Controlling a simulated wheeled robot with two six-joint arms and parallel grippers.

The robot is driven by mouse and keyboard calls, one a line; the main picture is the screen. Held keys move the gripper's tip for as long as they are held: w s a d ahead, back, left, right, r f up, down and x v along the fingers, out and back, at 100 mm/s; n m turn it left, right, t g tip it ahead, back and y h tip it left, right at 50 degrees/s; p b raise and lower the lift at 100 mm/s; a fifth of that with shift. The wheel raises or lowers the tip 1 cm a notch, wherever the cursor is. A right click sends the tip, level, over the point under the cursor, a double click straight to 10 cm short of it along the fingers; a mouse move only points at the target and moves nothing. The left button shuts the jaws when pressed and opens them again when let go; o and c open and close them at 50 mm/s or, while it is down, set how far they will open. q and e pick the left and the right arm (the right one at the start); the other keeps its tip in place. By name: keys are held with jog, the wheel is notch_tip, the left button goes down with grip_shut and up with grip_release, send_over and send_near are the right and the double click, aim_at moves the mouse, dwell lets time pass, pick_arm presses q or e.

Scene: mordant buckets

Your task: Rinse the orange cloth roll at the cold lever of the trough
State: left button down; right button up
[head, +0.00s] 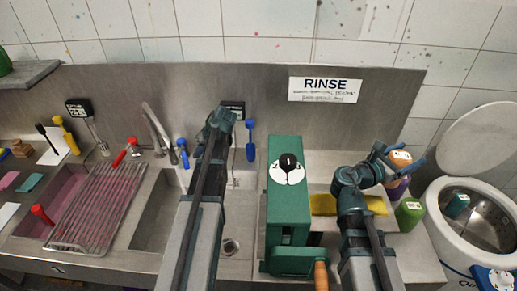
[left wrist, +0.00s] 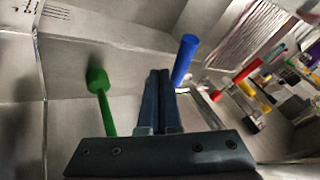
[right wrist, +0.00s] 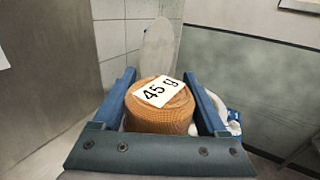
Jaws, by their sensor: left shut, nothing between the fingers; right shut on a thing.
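The orange cloth roll (head: 399,156) is held by my right gripper (head: 397,163) at the right, above a purple container. In the right wrist view the roll (right wrist: 160,115) sits between the blue fingers, with a "45 g" label on top. My left gripper (head: 219,121) is shut and empty over the sink area near the back wall. A blue lever (head: 182,152) is to its left by the tap (head: 155,130); in the left wrist view the blue lever (left wrist: 185,60) stands just right of the shut fingers. A red lever (head: 125,152) is further left.
A green-handled lever (left wrist: 97,80) stands left of the fingers in the left wrist view. A blue-handled tool (head: 250,140) is on the back wall. A green crank machine (head: 287,205) stands between my arms. A white round vessel (head: 440,220) is at the right.

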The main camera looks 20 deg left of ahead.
jog(key=shift+f, duration=0.15)
pick_arm(q)
jog(key=shift+s+a+f, duration=0.15)
jog(key=shift+s+a, duration=0.55)
jog(key=s+a+m+t, duration=0.1)
jog(key=s+a+m, duration=0.1)
jog(key=s+a, duration=0.2)
jog(key=shift+a+m, duration=0.2)
jog(key=shift+m, duration=0.1)
